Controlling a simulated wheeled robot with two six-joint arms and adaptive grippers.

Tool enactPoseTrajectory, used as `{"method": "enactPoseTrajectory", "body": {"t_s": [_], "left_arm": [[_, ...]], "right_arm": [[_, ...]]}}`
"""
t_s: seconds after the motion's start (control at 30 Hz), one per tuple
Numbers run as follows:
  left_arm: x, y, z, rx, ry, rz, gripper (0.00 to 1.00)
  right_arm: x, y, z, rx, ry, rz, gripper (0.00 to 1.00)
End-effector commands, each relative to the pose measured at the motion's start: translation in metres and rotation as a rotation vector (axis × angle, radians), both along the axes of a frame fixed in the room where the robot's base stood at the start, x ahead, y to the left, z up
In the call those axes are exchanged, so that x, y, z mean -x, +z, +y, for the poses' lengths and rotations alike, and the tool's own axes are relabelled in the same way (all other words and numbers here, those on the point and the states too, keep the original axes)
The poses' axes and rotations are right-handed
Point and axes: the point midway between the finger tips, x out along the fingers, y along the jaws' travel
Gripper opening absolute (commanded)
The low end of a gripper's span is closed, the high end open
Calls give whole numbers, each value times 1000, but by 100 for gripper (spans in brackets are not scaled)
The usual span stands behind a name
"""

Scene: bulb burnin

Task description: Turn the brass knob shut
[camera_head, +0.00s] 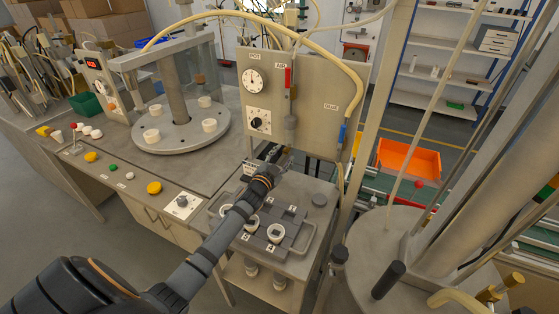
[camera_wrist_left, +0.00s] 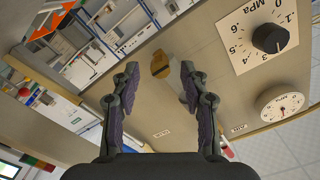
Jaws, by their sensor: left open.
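My left gripper (camera_head: 280,160) is near the lower part of the upright beige panel (camera_head: 315,95), below the grey fitting under the AIR line (camera_head: 290,128). In the left wrist view its two fingers (camera_wrist_left: 157,82) are spread apart and empty. A brass-coloured knob (camera_wrist_left: 160,63) on the end of a grey cylindrical body (camera_wrist_left: 175,82) shows between and beyond the fingertips; no contact with it is visible. My right gripper is not in view.
A black dial (camera_head: 257,123) and a round gauge (camera_head: 253,80) sit on the panel, left of the AIR line. A grey tray (camera_head: 301,236) with several white-rimmed round parts lies under my left forearm. A round turntable (camera_head: 181,130) stands left. An orange bin (camera_head: 408,158) is behind right.

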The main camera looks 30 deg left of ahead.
Motion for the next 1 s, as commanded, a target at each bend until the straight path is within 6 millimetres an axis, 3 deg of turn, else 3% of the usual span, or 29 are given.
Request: {"method": "enactPoseTrajectory", "body": {"t_s": [0.2, 0.4, 1.0], "left_arm": [[38, -1, -2, -6, -1, 2, 45], [61, 0, -4, -3, -1, 0, 45], [65, 3, -4, 0, 0, -2, 45]], "right_arm": [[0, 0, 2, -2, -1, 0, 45], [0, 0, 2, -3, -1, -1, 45], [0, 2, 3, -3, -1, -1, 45]]}}
